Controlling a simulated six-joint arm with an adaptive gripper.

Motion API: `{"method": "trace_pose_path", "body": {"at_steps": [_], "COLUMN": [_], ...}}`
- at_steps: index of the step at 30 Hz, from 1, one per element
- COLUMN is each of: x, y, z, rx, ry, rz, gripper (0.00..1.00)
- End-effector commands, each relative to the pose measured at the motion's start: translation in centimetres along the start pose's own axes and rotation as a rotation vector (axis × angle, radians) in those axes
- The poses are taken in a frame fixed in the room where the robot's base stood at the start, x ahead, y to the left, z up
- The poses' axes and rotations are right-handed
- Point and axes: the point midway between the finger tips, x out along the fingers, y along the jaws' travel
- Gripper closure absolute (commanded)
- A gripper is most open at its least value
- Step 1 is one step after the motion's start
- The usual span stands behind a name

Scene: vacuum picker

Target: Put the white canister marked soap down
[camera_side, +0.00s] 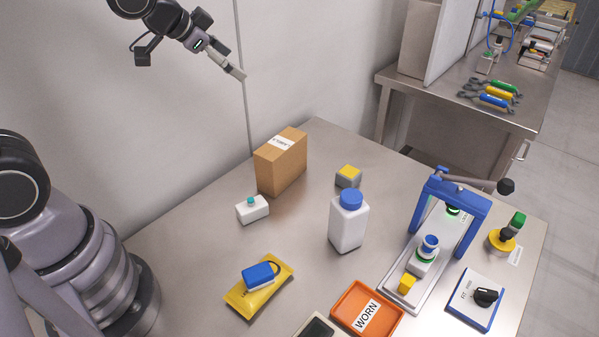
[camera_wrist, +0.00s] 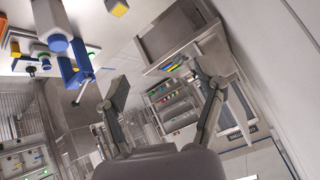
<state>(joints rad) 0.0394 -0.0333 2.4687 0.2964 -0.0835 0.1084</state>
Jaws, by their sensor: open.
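A tall white canister with a blue cap (camera_side: 348,228) stands upright on the steel table. It also shows at the upper left of the wrist view (camera_wrist: 47,18). A smaller white container with a teal cap (camera_side: 253,210) is at the left, in front of the cardboard box. No soap marking is readable on either, so I cannot tell which is the soap. My gripper (camera_side: 241,74) is raised high near the wall, well away from both. In the wrist view its fingers (camera_wrist: 165,92) are spread, with nothing between them.
A cardboard box (camera_side: 288,165) stands near the wall. A blue frame (camera_side: 462,198) over a tray holds a small blue-capped bottle (camera_side: 425,258). An orange WORN tray (camera_side: 345,303) and a yellow packet (camera_side: 240,300) lie in front. Clear table surrounds the tall canister.

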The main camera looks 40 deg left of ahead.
Motion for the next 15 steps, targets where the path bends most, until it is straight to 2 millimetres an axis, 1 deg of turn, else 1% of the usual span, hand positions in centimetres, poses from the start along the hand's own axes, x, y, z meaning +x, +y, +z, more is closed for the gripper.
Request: {"method": "trace_pose_path", "body": {"at_steps": [1,2,3,5,6,9,10,12,15], "x": [-3.1,-4.8,-7.0,-10.1,-12.0,-15.7,-16.5,-18.0,-19.1], "y": [-0.7,-0.9,-0.9,-0.6,-0.1,1.3,1.7,2.6,3.3], "z": [0.4,1.1,2.0,3.5,4.5,6.8,7.4,8.5,9.4], "rx": [-0.056,-0.095,-0.147,-0.22,-0.264,-0.352,-0.373,-0.407,-0.432], "ry": [-0.027,-0.056,-0.09,-0.139,-0.168,-0.227,-0.241,-0.268,-0.291], "rz": [-0.032,-0.043,-0.053,-0.057,-0.054,-0.032,-0.024,-0.007,0.008], "gripper": [0.31,0.31,0.31,0.31,0.31,0.31,0.31,0.31,0.31]}}
